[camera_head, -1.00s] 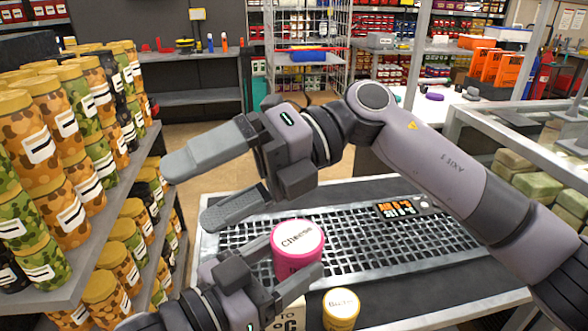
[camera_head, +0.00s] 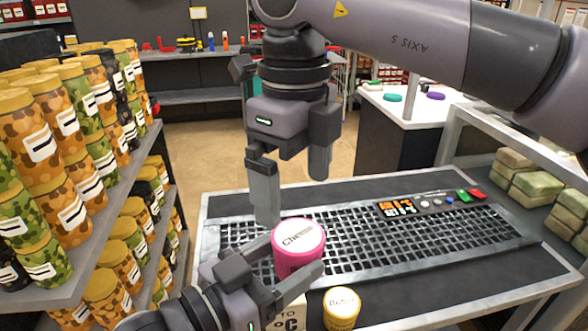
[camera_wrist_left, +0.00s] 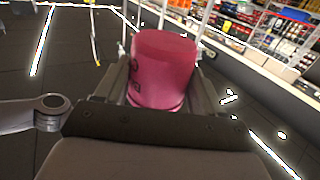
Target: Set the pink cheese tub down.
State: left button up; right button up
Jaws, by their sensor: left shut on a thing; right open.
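The pink cheese tub (camera_head: 298,247) has a pale lid edged in pink, with "Cheese" written on it. My left gripper (camera_head: 292,262) is shut on the tub, with a finger on either side. The left wrist view shows the tub (camera_wrist_left: 162,72) between the two fingers of my left gripper (camera_wrist_left: 160,88). In the head view it shows over the table's black grid; I cannot tell whether its base touches anything. My right gripper (camera_head: 292,188) is open and empty, pointing down above and behind the tub.
A yellow-lidded tub (camera_head: 341,308) and a white carton (camera_head: 289,318) stand at the table's front, close to my left gripper. The grid (camera_head: 400,245) is clear to the right, with a control panel (camera_head: 440,203) behind. Shelves of patterned jars (camera_head: 60,215) stand at left.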

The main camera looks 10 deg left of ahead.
aim_at(295, 234)
notch_tip(295, 234, down, 11)
jog(key=shift+r, duration=0.1)
dwell(0.3)
jog(key=c, duration=0.9)
pick_arm(q)
jog(key=o, duration=0.9)
pick_arm(e)
jog(key=c, duration=0.4)
pick_arm(q)
jog(key=o, duration=0.5)
jog(key=shift+c, duration=0.2)
jog(key=shift+r, duration=0.1)
